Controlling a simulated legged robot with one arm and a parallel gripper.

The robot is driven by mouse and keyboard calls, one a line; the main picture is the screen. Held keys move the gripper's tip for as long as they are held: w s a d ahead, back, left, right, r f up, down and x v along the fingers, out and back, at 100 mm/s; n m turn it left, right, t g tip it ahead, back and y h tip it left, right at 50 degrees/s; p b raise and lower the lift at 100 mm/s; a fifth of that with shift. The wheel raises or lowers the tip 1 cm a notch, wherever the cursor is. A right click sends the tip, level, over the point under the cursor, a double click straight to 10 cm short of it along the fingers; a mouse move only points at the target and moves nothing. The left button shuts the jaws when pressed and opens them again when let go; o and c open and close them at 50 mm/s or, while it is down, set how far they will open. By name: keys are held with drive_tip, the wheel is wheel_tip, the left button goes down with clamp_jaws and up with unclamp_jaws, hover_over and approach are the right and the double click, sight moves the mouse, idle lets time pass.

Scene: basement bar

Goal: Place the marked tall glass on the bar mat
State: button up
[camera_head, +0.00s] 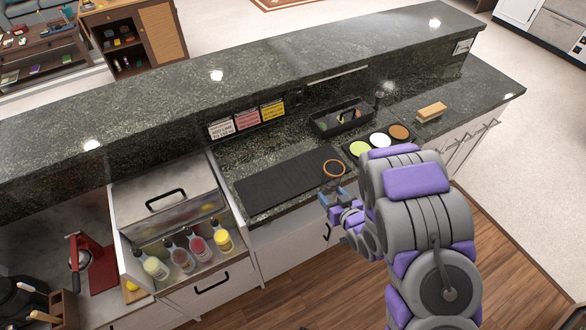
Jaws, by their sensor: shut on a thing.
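The bar mat (275,183) is a long black ribbed strip lying on the dark stone counter. A tall glass (333,169), seen from above as a round orange-brown rim with a dark inside, shows at the right end of the mat. My gripper (332,195) is at the near side of the glass, by the counter's front edge, and is shut on it. The glass looks roughly upright. Its lower part is hard to see, and I cannot tell whether its base touches the mat or is held above it.
A black caddy (341,118) stands behind the mat. A tray with green, white and brown rounds (380,140) lies to the right, near a wooden brush (431,112). Several bottles (190,252) stand in a well at the left. A raised stone ledge (235,80) runs behind.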

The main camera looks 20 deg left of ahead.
drive_tip(key=s+a+n+g+y+p, duration=0.1)
drive_tip(key=s+a+n+p, duration=0.1)
drive_tip(key=s+a, duration=0.25)
drive_tip(key=b, duration=1.3)
hover_over(297, 181)
drive_tip(key=shift+w+a+f, duration=0.1)
drive_tip(key=shift+f, duration=0.45)
wheel_tip(297, 181, down, 4)
drive_tip(key=shift+r+b, duration=0.2)
drive_tip(key=shift+b, duration=0.4)
drive_tip(key=o, duration=1.4)
drive_tip(key=shift+o, duration=0.2)
drive_tip(key=p+v, duration=0.2)
drive_tip(key=v, duration=1)
